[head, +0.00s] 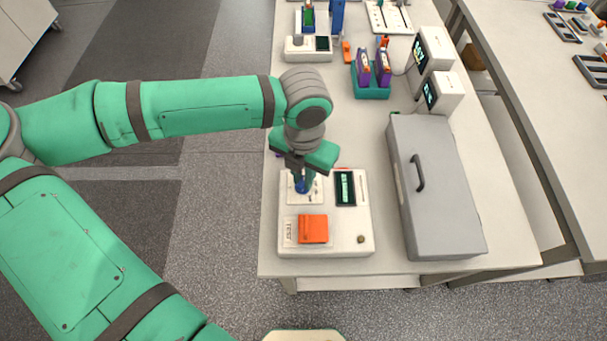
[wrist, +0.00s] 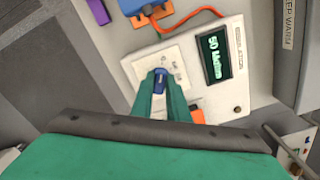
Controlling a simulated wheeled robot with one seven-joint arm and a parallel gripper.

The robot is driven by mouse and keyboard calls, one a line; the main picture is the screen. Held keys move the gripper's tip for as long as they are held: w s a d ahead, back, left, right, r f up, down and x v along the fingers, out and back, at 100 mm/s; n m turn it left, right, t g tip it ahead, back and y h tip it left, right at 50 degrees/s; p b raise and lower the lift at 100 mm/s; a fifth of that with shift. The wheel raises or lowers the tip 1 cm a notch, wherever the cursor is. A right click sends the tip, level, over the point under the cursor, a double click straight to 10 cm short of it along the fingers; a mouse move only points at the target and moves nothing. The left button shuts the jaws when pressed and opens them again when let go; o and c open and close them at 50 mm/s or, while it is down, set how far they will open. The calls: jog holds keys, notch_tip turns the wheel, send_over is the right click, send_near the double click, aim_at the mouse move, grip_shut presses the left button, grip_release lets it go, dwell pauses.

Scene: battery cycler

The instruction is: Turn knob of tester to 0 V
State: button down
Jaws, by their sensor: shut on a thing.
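The tester (head: 335,243) is a white box at the front left of the table in the head view; it also shows in the wrist view (wrist: 222,100). Its blue knob (head: 302,188) sits on a pale dial plate at the upper left of its top. My gripper (head: 303,180) points down and is shut on the knob. In the wrist view the two green fingers (wrist: 160,86) flank the blue knob (wrist: 159,74). The dark display (wrist: 215,55) shows green text that seems to read "50 Medium". The dial marks are too small to read, and the fingers partly hide the knob.
An orange block (head: 313,229) sits on the tester's front part. A long grey case with a handle (head: 445,190) stands to the right. Small white display units (head: 443,94) and a green rack (head: 370,88) stand behind. Floor lies left of the table.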

aim_at(303, 180)
dwell(0.3)
jog(key=c, duration=1.7)
grip_release()
jog(key=shift+r, duration=0.1)
notch_tip(303, 180, up, 11)
jog(key=shift+f, duration=0.2)
